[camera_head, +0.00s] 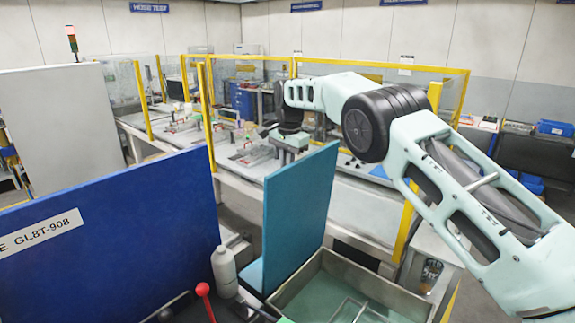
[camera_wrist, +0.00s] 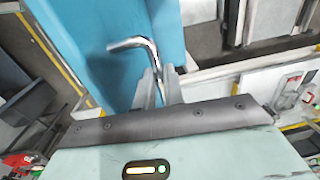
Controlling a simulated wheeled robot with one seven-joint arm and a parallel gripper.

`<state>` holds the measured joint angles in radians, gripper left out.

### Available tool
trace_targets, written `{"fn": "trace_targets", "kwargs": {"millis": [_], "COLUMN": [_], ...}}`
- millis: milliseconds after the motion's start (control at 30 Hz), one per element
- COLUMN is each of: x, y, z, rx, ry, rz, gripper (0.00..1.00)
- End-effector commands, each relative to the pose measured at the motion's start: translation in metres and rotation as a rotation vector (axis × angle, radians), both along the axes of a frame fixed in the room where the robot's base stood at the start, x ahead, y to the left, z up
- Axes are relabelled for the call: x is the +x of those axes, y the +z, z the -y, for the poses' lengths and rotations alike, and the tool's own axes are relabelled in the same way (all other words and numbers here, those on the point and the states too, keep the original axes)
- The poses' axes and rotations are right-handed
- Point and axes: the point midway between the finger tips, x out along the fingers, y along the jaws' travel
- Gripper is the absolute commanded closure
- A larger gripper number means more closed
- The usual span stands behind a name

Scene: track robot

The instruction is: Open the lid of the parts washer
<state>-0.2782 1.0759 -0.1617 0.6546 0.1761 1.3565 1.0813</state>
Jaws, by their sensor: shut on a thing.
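The parts washer's teal lid (camera_head: 300,215) stands up steeply at the left side of its open tub (camera_head: 398,296) in the head view. Green-grey space and a wire frame show inside the tub. In the wrist view the lid (camera_wrist: 100,75) fills the upper left, with a bent metal handle (camera_wrist: 134,43) on it. My gripper (camera_wrist: 160,86) is shut on the handle's straight end. In the head view my gripper (camera_head: 290,141) is at the lid's upper edge; its fingertips and the handle cannot be made out there.
A blue panel (camera_head: 110,245) with a label stands at left. A white bottle (camera_head: 224,270) and a red-knobbed lever (camera_head: 203,290) are beside the lid. Behind is a long workbench (camera_head: 345,205) with yellow-framed guards (camera_head: 205,110). My arm spans the right side.

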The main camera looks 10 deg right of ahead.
Motion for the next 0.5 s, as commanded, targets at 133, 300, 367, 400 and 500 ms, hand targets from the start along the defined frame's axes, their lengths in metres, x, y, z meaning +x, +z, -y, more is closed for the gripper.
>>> {"fn": "trace_targets", "kwargs": {"millis": [133, 300, 367, 400, 500], "x": [-0.0029, -0.0017, -0.0014, -0.0012, -0.0008], "y": [-0.0081, -0.0051, -0.0044, -0.004, -0.0002], "z": [-0.002, -0.001, -0.0007, -0.0006, -0.0003], "rx": [0.0, 0.0, 0.0, -0.001, 0.0], "ry": [0.003, 0.001, 0.001, 0.0, 0.0], "rz": [-0.016, -0.01, -0.009, -0.007, -0.005], "gripper": [0.73, 0.67, 0.67, 0.67, 0.67]}}
